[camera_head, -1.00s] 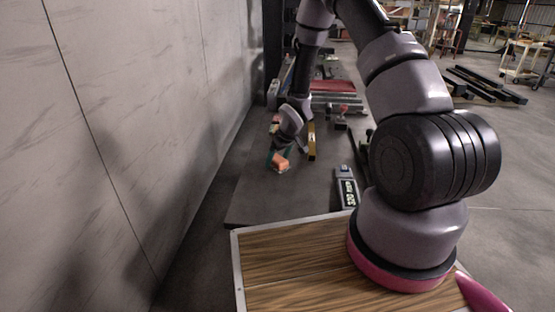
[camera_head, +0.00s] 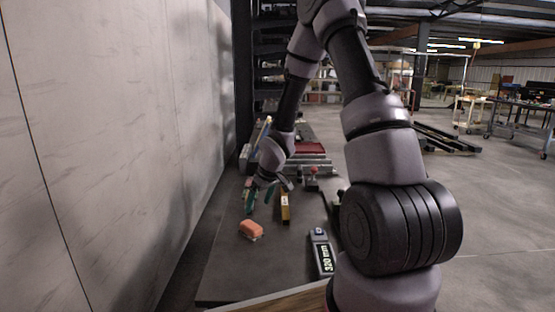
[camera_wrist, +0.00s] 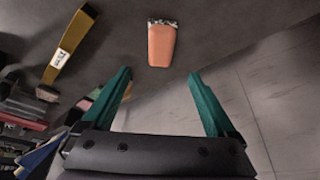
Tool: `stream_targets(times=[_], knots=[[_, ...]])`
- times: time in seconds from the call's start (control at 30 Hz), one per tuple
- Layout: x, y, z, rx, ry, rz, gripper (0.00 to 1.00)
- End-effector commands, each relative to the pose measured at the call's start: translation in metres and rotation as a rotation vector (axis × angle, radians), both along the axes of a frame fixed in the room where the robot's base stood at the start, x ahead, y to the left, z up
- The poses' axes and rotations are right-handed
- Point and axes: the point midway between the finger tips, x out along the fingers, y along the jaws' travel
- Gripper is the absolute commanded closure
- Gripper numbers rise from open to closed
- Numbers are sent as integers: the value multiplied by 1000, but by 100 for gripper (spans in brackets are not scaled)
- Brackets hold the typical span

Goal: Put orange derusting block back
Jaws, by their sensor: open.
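The orange derusting block (camera_head: 251,230) lies on the dark table top (camera_head: 225,272), left of the yellow tool, in the head view. In the wrist view the block (camera_wrist: 161,50) shows whole, with a pale speckled end facing away. It lies beyond the fingertips and roughly centred between them. My gripper (camera_head: 251,199) is above the table, behind the block in the head view and apart from it. In the wrist view its two teal fingers (camera_wrist: 159,76) are spread wide with nothing between them.
A wall (camera_head: 130,150) runs along the left.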

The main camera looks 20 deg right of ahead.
Motion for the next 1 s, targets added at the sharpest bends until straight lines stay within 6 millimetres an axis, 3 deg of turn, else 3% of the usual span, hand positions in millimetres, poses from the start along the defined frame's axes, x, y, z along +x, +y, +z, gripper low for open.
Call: stream_targets(times=[0.17, 0.37, 0.5, 0.7, 0.9, 1.0], knots=[[-1, -15, 47, -33, -27, -74, 8], [-28, -43, 146, -60, -69, -259, 8], [-63, -54, 207, -35, -92, -392, 8], [-128, -58, 280, 69, -119, -563, 8], [-199, -50, 328, 227, -124, -684, 8], [-227, -44, 341, 301, -118, -717, 8]])
